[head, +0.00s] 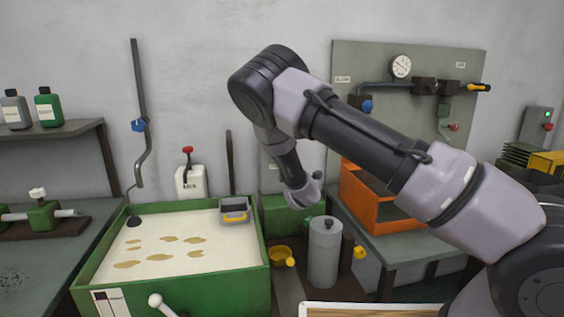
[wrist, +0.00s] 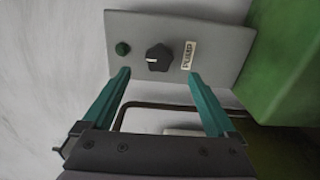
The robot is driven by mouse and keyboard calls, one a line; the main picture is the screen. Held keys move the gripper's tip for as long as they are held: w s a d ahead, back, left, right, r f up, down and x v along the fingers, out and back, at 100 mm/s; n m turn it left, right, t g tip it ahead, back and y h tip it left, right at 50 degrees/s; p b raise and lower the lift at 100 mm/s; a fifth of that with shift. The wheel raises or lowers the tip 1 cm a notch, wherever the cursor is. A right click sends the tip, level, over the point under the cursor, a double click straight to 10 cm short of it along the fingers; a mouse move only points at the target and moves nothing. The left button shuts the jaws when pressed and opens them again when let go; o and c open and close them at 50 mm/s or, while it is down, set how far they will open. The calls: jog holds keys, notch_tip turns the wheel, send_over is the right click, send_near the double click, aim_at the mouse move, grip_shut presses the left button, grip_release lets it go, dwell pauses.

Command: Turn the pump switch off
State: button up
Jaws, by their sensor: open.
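In the wrist view a grey panel (wrist: 222,45) carries a black knob (wrist: 159,58), the pump switch, with a "PUMP" label (wrist: 188,55) to its right. A white mark on the knob points left in the picture, towards a dark green round lamp or button (wrist: 123,48). My gripper (wrist: 158,73) is open and empty. Its two teal fingers point at the panel, with the knob between and just beyond their tips; contact cannot be told. In the head view my arm hides the fingers and most of this panel.
A green-walled tank (head: 262,262) of pale liquid stands at lower left. A grey cylinder (head: 324,255) and an orange bin (head: 362,205) are near my wrist. A gauge board (head: 385,62) hangs behind my arm. A green block (wrist: 290,75) borders the panel at right.

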jog(key=v, duration=0.2)
jog(key=shift+s, duration=0.3)
jog(key=shift+d, duration=0.15)
jog(key=d+r+m+g+h, duration=0.45)
jog(key=d+r+m, duration=0.65)
jog(key=d+m, duration=0.4)
jog(key=s+d+r+m+g, duration=0.2)
jog(key=s+d+r+m, duration=0.1)
jog(key=s+d+r, duration=0.35)
jog(key=s+d+r+m+g, duration=0.1)
jog(key=s+d+r+m, duration=0.1)
jog(key=s, duration=0.8)
jog(key=s+d+r+m+g+y, duration=0.1)
jog(key=s+d+r+m, duration=0.2)
jog(key=s, duration=0.8)
jog(key=s+d+r+m+g, duration=0.1)
jog(key=s+r, duration=0.4)
jog(key=s, duration=0.5)
jog(key=shift+s+d+r+m+g, duration=0.15)
jog(key=shift+s+d+m+g, duration=0.15)
jog(key=shift+d+m, duration=0.65)
